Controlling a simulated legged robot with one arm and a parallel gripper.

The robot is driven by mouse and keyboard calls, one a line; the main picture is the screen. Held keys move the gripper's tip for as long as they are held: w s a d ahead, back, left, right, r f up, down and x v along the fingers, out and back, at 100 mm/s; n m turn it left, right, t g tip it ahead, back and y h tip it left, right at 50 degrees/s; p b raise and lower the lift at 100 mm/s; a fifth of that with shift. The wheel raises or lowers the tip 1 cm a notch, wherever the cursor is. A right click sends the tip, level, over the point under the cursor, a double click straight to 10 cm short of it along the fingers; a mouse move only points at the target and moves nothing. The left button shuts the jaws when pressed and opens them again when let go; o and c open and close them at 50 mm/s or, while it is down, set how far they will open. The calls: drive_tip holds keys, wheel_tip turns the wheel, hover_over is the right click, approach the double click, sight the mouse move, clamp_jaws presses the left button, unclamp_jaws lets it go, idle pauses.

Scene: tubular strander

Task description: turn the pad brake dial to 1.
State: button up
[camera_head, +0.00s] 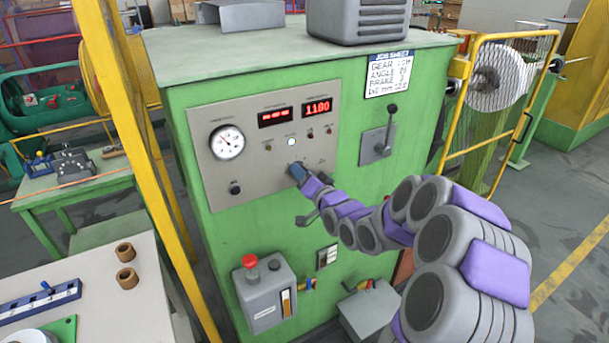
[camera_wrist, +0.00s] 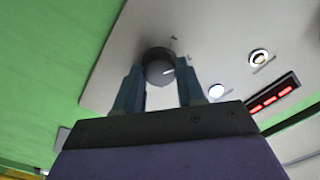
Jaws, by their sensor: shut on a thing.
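The pad brake dial, as I take it, is the dark round knob (camera_wrist: 158,54) on the grey panel in the wrist view. It has a short white pointer line pointing right in that view. My gripper (camera_wrist: 160,72) has one finger on each side of the dial and is shut on it. In the head view my gripper (camera_head: 297,172) reaches the lower right part of the panel (camera_head: 262,175) and hides the dial. Small marks show by the dial, but I cannot read the numbers.
The panel also holds a gauge (camera_head: 227,142), two red displays (camera_head: 318,107), a lit white button (camera_head: 291,142) and a small black knob (camera_head: 235,187). A lever (camera_head: 386,135) is to the right. A red-topped box (camera_head: 264,292) is below. A yellow post (camera_head: 125,115) stands left.

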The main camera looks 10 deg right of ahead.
drive_tip(key=shift+s+f+n+b, duration=0.1)
drive_tip(key=shift+n+b, duration=0.15)
drive_tip(key=shift+n, duration=1.15)
drive_tip(key=shift+w+f+n+b, duration=0.1)
drive_tip(key=shift+n+b, duration=0.2)
drive_tip(key=shift+n, duration=1.1)
drive_tip(key=shift+s+f+n+b, duration=0.1)
drive_tip(key=shift+n+b, duration=0.15)
drive_tip(key=shift+n, duration=1.15)
drive_tip(key=shift+r, duration=0.1)
drive_tip(key=o, duration=0.9)
drive_tip(key=shift+w, duration=0.25)
drive_tip(key=shift+o, duration=0.7)
drive_tip(key=shift+s+r, duration=0.1)
